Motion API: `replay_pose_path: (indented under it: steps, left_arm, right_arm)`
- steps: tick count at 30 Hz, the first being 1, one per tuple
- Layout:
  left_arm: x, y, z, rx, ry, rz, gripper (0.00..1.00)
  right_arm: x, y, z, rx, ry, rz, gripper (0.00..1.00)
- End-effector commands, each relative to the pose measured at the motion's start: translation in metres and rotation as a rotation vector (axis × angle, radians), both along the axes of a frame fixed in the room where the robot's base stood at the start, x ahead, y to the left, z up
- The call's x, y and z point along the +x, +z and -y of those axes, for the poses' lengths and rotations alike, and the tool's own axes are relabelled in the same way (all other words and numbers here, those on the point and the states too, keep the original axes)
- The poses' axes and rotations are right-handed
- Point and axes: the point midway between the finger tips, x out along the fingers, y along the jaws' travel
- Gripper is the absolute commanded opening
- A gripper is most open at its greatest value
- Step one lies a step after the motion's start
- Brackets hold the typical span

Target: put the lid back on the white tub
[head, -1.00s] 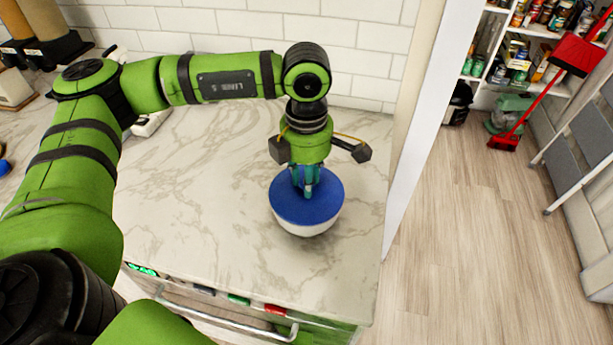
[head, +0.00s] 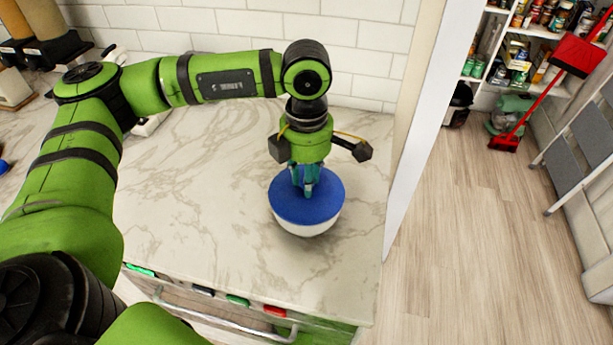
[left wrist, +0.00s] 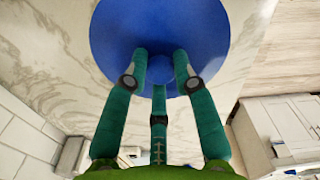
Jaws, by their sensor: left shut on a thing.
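The blue round lid (head: 307,208) sits on top of the white tub (head: 304,230) near the right end of the marble counter. The lid covers the tub's mouth; whether it is fully seated I cannot tell. My left gripper (head: 305,190) comes down from above onto the lid's middle, its teal fingers shut on the lid's knob. In the left wrist view the blue lid (left wrist: 160,35) fills the top middle, with the fingers (left wrist: 160,80) around its small knob. The tub is hidden there. My right gripper is not in view.
The marble counter (head: 210,200) is clear left of the tub. A tiled wall (head: 340,40) stands behind. A white panel edge (head: 415,130) rises to the right, with floor beyond. Dark canisters (head: 50,45) stand at the back left.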

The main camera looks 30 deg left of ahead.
Motion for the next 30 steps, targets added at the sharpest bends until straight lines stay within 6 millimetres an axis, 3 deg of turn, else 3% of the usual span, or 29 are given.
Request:
replay_pose_path:
  steps: [12,13,14,15,22,24,25,30]
  left_arm:
    - [0.0001,0.0003,0.0001,0.000,0.000,0.000,0.00]
    - [0.0001,0.0003,0.0001,0.000,0.000,0.000,0.39]
    - [0.0001,0.0003,0.0001,0.000,0.000,0.000,0.51]
    - [0.0001,0.0003,0.0001,0.000,0.000,0.000,0.55]
    - [0.0000,0.0003,0.0000,0.000,0.000,0.000,0.55]
    - [0.0000,0.0001,0.0000,0.000,0.000,0.000,0.75]
    - [0.0000,0.0001,0.0000,0.000,0.000,0.000,0.79]
    - [-0.0001,0.0002,-0.0001,0.000,0.000,0.000,0.79]
  right_arm:
    - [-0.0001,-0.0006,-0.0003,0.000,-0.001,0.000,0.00]
    - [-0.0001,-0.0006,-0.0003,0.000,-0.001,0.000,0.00]
    - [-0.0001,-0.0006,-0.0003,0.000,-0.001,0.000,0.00]
    - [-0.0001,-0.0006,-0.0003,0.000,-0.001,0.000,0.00]
    - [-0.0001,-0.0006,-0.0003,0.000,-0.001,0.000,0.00]
    - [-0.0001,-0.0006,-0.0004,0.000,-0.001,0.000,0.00]
    - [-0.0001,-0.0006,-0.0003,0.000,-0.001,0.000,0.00]
    - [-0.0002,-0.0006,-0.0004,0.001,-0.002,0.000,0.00]
